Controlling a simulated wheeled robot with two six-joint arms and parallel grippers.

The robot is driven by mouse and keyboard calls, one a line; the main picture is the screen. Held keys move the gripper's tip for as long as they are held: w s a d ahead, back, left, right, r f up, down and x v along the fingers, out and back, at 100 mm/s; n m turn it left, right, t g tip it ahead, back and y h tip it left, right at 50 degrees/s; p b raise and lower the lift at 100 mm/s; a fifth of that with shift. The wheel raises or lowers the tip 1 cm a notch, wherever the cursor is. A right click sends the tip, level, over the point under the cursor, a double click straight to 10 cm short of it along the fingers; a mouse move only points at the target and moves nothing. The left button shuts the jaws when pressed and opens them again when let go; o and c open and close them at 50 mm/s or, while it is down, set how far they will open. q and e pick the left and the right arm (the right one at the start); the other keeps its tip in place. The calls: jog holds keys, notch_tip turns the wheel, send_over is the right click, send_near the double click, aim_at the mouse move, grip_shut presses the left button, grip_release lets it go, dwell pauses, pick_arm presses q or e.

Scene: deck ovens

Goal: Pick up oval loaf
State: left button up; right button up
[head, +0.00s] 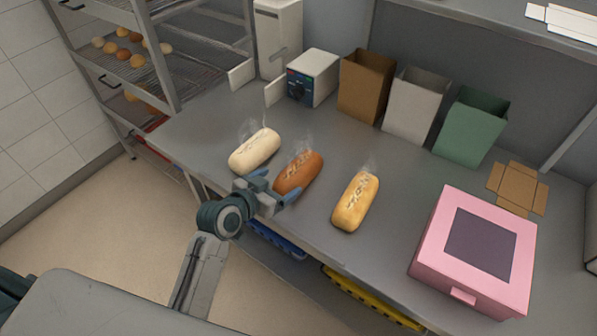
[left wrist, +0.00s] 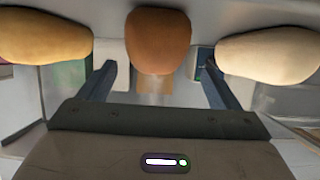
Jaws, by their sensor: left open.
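Three elongated loaves lie in a row on the grey counter (head: 225,118): a pale one (head: 254,150), a brown scored one (head: 299,174) and a golden scored one (head: 356,202). I cannot tell which is called the oval loaf. My left gripper (head: 276,188) is open at the near end of the brown loaf, its fingers apart. In the left wrist view the brown loaf (left wrist: 158,40) shows between the finger lines, the golden loaf (left wrist: 42,36) at left and the pale loaf (left wrist: 268,55) at right. I see no grip on any loaf. My right gripper is not in view.
A pink box (head: 431,240) stands to the right, near flattened cardboard (head: 518,187). Brown (head: 363,92), white (head: 412,108) and green (head: 467,130) open bags line the back beside a small control box (head: 318,75). A rack (head: 165,85) with rolls stands at left.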

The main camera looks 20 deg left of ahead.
aim_at(293, 175)
pick_arm(q)
jog(key=shift+x, duration=0.8)
jog(key=shift+w+d+p, duration=0.2)
jog(key=shift+w+p, duration=0.15)
jog(key=shift+p, duration=0.1)
jog(key=x, duration=0.1)
jog(key=p+x, duration=0.1)
jog(key=x, duration=0.1)
jog(key=shift+d+r+p, duration=0.1)
jog(key=shift+d+p, duration=0.2)
jog(key=shift+w+d+f, duration=0.15)
jog(key=shift+w+f, duration=0.15)
jog(key=shift+w, duration=0.2)
